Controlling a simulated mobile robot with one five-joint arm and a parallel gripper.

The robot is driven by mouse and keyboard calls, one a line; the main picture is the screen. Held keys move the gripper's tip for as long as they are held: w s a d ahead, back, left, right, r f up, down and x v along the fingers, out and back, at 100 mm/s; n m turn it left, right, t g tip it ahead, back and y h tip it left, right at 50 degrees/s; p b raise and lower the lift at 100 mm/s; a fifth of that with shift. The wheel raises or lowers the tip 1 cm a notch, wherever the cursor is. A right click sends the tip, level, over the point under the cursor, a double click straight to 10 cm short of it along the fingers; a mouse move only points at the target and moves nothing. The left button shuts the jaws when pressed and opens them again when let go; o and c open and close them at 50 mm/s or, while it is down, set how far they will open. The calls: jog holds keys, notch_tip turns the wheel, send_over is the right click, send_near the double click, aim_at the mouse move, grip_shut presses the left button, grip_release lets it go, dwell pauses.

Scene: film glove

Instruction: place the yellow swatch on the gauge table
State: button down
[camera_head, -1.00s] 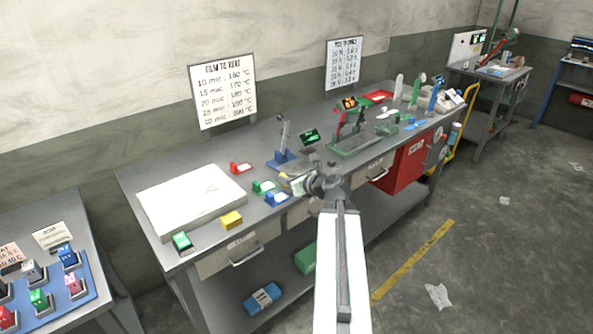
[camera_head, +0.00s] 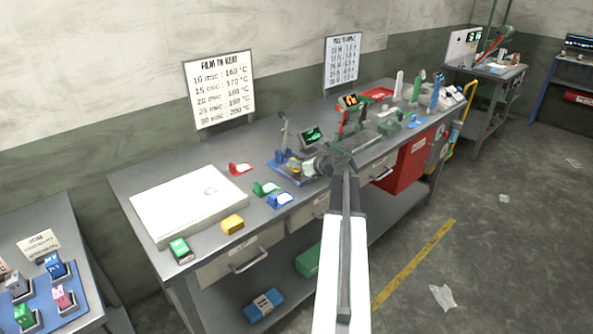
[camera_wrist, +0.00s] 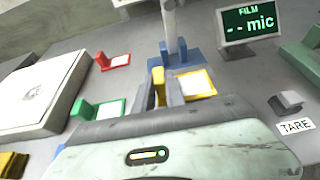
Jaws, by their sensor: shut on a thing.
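The yellow swatch (camera_wrist: 197,84), a yellow holder with an upright tab and a pale film window, is in my gripper (camera_wrist: 162,92). The fingers are shut on its tab in the wrist view. In the head view the yellow swatch (camera_head: 293,165) and my gripper (camera_head: 310,167) are at the near side of the gauge. The gauge has a blue table (camera_wrist: 183,53) and a grey post; it also shows in the head view (camera_head: 279,158). The swatch is just in front of the blue table; I cannot tell whether they touch. The gauge display (camera_wrist: 249,22) reads "-- mic".
Red (camera_head: 240,169), green (camera_head: 265,188) and blue (camera_head: 279,200) swatches stand left of the gripper. A white slab (camera_head: 188,205), a yellow block (camera_head: 232,224) and a green block (camera_head: 181,250) are farther left. A green device (camera_head: 362,142) stands right of the gauge.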

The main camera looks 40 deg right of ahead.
jog(key=shift+f, duration=0.95)
jog(key=shift+r, duration=0.3)
jog(key=shift+f, duration=0.25)
jog(key=c, duration=1.4)
grip_release()
jog(key=shift+r, duration=0.1)
jog(key=shift+s+r, duration=0.25)
jog(key=shift+r, duration=0.1)
jog(key=p+v, duration=0.4)
jog(key=v, duration=0.7)
jog(key=shift+s+p, duration=0.3)
